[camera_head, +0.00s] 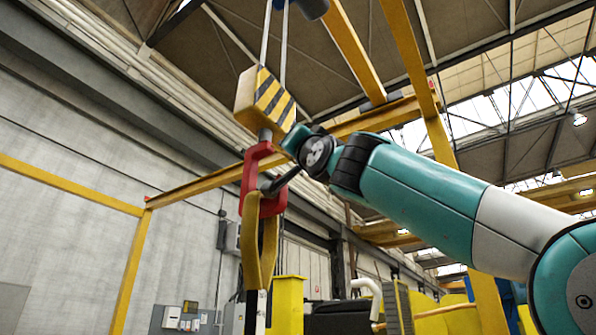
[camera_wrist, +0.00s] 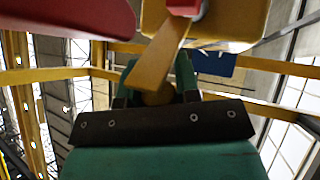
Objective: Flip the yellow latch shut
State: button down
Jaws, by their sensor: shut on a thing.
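The yellow latch (camera_wrist: 168,58) is a flat bar in the wrist view. It runs at a tilt from a red and grey fitting (camera_wrist: 186,6) at the top edge down between the teal fingers of my gripper (camera_wrist: 158,88). My gripper is shut on its lower end. In the head view my gripper (camera_head: 292,140) is at the right side of the red hook (camera_head: 252,180), just below the striped hook block (camera_head: 266,98). The latch cannot be made out there. I cannot tell whether it touches the hook tip.
Yellow slings (camera_head: 259,240) hang in the hook. Cables rise from the block. A large red part (camera_wrist: 70,15) fills the upper left of the wrist view, with a yellow part (camera_wrist: 238,20) at upper right. Yellow beams (camera_head: 130,265) stand behind. Open air lies left of the hook.

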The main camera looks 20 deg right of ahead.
jog(key=c, duration=0.8)
grip_release()
jog(key=b+v, duration=1.2)
jog(key=v, duration=0.5)
jog(key=shift+s+f, duration=0.15)
jog(key=shift+f, duration=0.05)
